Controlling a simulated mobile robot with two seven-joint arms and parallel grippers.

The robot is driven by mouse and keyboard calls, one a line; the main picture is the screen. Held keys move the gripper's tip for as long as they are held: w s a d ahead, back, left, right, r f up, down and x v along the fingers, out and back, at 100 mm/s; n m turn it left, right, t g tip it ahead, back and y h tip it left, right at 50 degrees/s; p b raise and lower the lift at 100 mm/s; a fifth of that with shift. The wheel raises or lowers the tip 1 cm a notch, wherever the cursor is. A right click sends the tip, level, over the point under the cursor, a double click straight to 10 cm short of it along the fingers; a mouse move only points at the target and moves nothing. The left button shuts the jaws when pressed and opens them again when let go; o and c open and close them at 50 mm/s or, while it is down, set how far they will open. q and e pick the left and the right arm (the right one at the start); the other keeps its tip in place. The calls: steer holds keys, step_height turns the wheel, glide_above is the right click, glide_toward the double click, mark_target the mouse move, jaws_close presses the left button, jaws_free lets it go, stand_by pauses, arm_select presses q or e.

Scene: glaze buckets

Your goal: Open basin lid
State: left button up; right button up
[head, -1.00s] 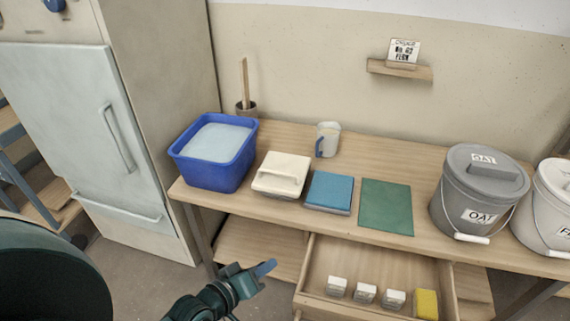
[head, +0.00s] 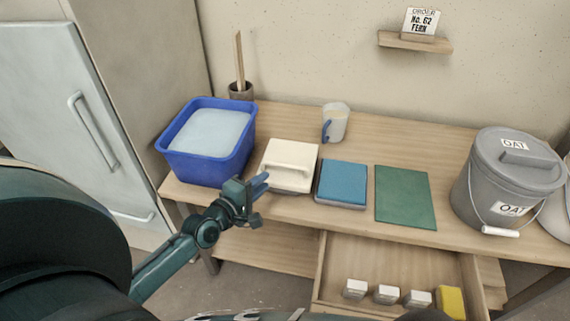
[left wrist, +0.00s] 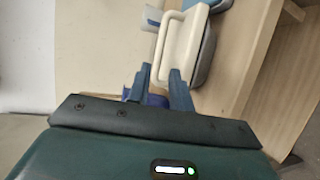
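The basin (head: 290,188) stands on the bench with its cream lid (head: 298,157) on top, lying flat and closed. The lid has a raised bar handle (head: 288,168) along its front side. In the left wrist view the lid (left wrist: 185,48) is just beyond my fingertips, with its handle (left wrist: 163,42) on the left side. My left gripper (head: 261,187) is in front of the basin's left front corner, apart from it. Its two fingers (left wrist: 160,82) are spread in the left wrist view with nothing held between them. My right gripper is not in view.
A blue tub (head: 209,142) of pale liquid stands left of the basin. A jug (head: 336,123) stands behind. An open drawer (head: 385,265) juts out below; a grey bucket (head: 508,180) stands at right.

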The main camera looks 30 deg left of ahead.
mark_target(283, 166)
arm_select(q)
steer(key=b+x, duration=0.1)
steer(key=x, duration=0.9)
steer(key=shift+w+d+f, duration=0.1)
steer(key=shift+w, duration=0.25)
steer(key=shift+c, duration=0.4)
jaws_close()
